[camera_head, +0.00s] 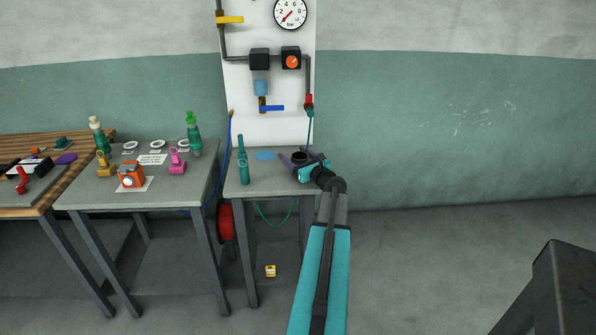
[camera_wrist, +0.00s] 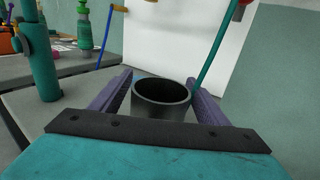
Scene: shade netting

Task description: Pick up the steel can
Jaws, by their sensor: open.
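The steel can (camera_wrist: 162,98) is a dark grey, open-topped cylinder and stands upright in the wrist view. In the head view the can (camera_head: 299,156) shows only in part at the right side of the small grey table (camera_head: 262,188), next to my wrist. My gripper (camera_wrist: 160,90) is open, with one purple finger on each side of the can. I cannot tell whether either finger touches it. The can's lower part is hidden behind the gripper body. In the head view my gripper (camera_head: 292,160) is largely hidden by my arm.
A green hose (camera_head: 310,128) hangs from the white panel (camera_head: 268,115) near the can. A second grey table (camera_head: 90,192) with several items stands to the left.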

